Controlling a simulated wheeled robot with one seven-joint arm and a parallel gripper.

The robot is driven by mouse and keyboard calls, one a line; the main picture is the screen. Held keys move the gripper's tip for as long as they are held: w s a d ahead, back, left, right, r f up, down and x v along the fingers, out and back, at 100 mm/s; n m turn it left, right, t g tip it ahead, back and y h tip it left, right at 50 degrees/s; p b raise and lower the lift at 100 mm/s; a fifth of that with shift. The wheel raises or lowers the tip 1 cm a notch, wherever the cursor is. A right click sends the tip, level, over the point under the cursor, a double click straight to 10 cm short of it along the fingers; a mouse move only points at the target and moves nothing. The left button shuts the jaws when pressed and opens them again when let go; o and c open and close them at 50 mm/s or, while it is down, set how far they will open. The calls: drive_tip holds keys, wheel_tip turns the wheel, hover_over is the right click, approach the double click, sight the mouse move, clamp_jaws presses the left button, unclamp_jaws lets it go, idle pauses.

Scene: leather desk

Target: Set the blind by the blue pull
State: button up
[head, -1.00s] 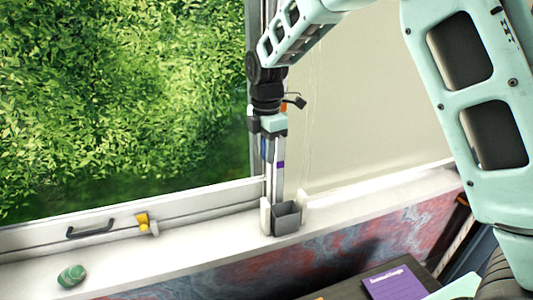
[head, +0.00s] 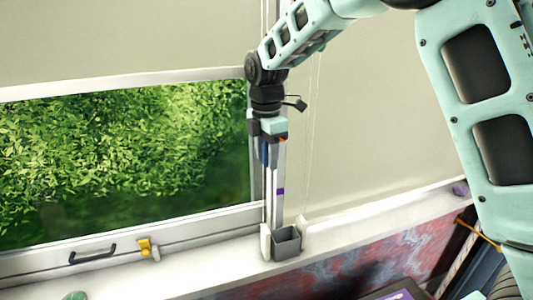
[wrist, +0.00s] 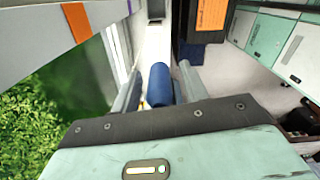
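The blue pull (wrist: 160,85) is a small rounded blue piece between my fingers in the wrist view. It also shows as a narrow blue strip in the head view (head: 264,152), beside the window post. My gripper (wrist: 160,92) points down and appears shut on the pull; the exact finger contact is hard to see. The blind (head: 120,45) is pale and hangs over the upper part of the left window. Its white bottom bar (head: 125,84) slopes slightly, with green foliage visible below. A light upright strip (head: 279,210) with a purple mark stands beside the pull.
A grey open box (head: 286,243) is low by the post. The sill (head: 205,267) runs below the window, with a black handle (head: 93,254) and a yellow latch (head: 146,246). A green object (head: 75,296) lies at the lower left. A pale panel (head: 380,110) covers the right side.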

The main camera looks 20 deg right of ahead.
drive_tip(key=shift+r, duration=0.1)
wheel_tip(320, 180, up, 17)
drive_tip(key=b, duration=0.3)
drive_tip(key=shift+b, duration=0.35)
drive_tip(key=s+a+f+m+b, duration=0.4)
drive_tip(key=s+a+f, duration=0.3)
drive_tip(key=s+f, duration=0.3)
drive_tip(key=s+f+m+b, duration=0.4)
drive_tip(key=s+f+m, duration=0.4)
drive_tip(key=s+f, duration=1.4)
drive_tip(key=shift+s+d+y+b, duration=0.3)
drive_tip(key=shift+s+d+b, duration=0.1)
drive_tip(key=shift+s, duration=0.4)
drive_tip(key=shift+f, duration=0.1)
